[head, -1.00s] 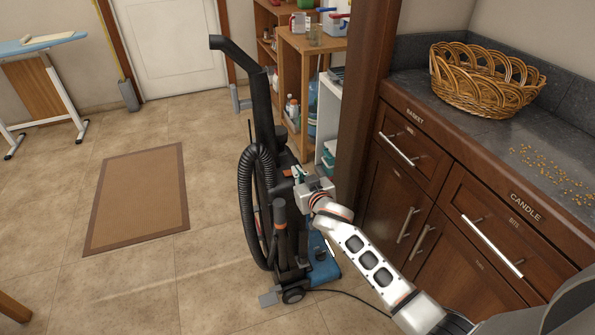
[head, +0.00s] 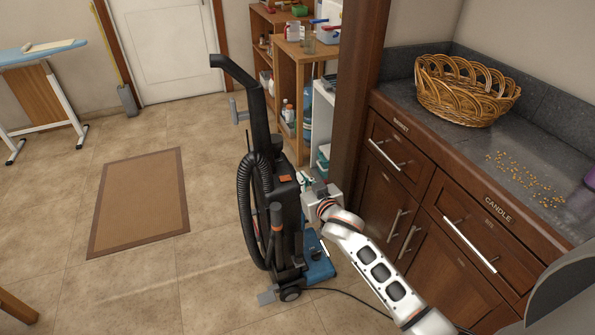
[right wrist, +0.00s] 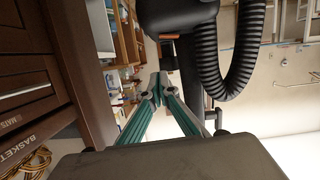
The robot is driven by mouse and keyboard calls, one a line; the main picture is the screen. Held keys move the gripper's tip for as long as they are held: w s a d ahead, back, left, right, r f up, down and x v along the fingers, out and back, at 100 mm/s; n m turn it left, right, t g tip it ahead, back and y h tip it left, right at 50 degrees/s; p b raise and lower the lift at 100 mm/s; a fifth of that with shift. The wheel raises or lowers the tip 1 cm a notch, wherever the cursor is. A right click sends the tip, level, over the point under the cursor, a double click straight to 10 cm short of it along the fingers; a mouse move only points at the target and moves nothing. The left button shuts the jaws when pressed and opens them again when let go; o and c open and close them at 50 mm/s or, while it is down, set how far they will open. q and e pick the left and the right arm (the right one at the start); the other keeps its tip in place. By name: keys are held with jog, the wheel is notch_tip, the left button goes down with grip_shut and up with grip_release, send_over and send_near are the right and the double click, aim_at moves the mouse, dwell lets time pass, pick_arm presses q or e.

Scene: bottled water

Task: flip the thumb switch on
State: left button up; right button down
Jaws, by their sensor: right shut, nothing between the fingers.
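A black upright vacuum cleaner (head: 284,205) with a ribbed hose and a blue base stands on the tiled floor in the head view. A small orange patch (head: 285,178) shows on its upper body; I cannot tell whether it is the thumb switch. My right gripper (head: 307,181) is just right of the vacuum's body, partly hidden by its own wrist. In the right wrist view its green fingers (right wrist: 157,88) meet at the tips, shut and empty, below the dark vacuum body (right wrist: 180,14), with a gap visible. An orange patch (right wrist: 169,36) shows there too. My left gripper is out of view.
A brown cabinet (head: 440,215) with a counter and a wicker basket (head: 465,92) stands at the right. Wooden shelves (head: 290,75) stand behind the vacuum. A dark cord (head: 345,292) lies on the floor. A brown mat (head: 140,200) lies on open floor at left.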

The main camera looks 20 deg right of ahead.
jog(key=v, duration=0.2)
jog(key=shift+s+r, duration=0.1)
jog(key=shift+s, duration=0.3)
jog(key=s+a+f+n+g, duration=0.1)
jog(key=s+f, duration=0.4)
jog(key=s, duration=0.6)
jog(key=s+a+f+n+g+y, duration=0.1)
jog(key=s+a+f+g, duration=0.1)
jog(key=s+f, duration=0.4)
jog(key=s+a+f+n+g+y+p, duration=0.1)
jog(key=s+f, duration=0.5)
jog(key=s, duration=0.9)
jog(key=shift+s+a+g, duration=0.3)
jog(key=shift+s, duration=0.1)
